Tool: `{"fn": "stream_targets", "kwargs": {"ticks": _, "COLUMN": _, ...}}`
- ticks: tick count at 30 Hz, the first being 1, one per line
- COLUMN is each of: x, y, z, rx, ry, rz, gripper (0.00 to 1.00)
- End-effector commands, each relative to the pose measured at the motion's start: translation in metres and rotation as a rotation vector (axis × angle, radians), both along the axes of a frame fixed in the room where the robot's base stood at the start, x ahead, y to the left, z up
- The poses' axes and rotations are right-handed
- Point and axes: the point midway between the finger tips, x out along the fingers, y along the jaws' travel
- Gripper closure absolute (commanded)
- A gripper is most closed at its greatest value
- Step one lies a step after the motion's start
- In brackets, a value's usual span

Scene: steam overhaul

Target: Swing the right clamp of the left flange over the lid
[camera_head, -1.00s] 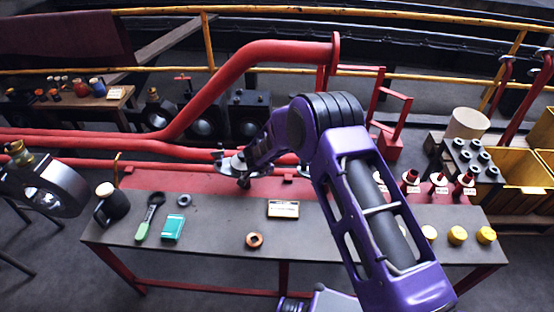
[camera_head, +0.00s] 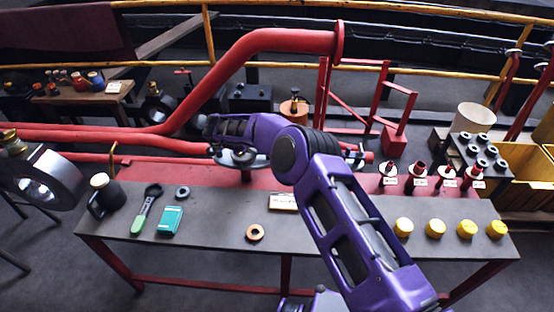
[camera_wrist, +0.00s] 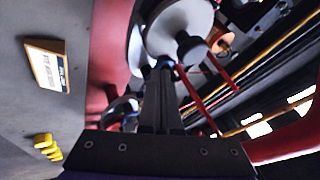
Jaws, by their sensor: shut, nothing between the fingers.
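The left flange (camera_head: 222,159) is a pale grey ring on a dark stem on the bench, partly covered by my arm. In the wrist view its round grey lid (camera_wrist: 178,22) fills the top centre. My gripper (camera_wrist: 164,66) is shut and empty, with its dark fingertips at the lid's near edge. A dark knob-like part (camera_wrist: 190,48) stands beside the tips; I cannot tell whether it belongs to the right clamp. The clamp's position is unclear, and I cannot tell whether the fingers touch it. In the head view my arm hides the fingertips.
A second flange (camera_head: 352,156) stands to the right, partly behind my arm. A label plate (camera_head: 281,201), copper ring (camera_head: 255,232), green box (camera_head: 170,220) and several yellow caps (camera_head: 435,228) lie on the bench. A red pipe (camera_head: 240,78) runs behind.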

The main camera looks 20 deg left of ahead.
Motion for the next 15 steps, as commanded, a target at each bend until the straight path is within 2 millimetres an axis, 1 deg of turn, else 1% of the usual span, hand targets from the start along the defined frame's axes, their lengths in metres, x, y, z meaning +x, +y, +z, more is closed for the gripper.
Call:
{"fn": "stream_targets", "kwargs": {"ticks": 1, "x": 0.0013, "y": 0.0010, "z": -0.0023, "rx": 0.001, "ry": 0.000, "rz": -0.001, "gripper": 1.00}}
{"fn": "stream_targets", "kwargs": {"ticks": 15, "x": 0.0067, "y": 0.0053, "z": 0.0018, "rx": 0.002, "ry": -0.005, "rz": 0.002, "gripper": 1.00}}
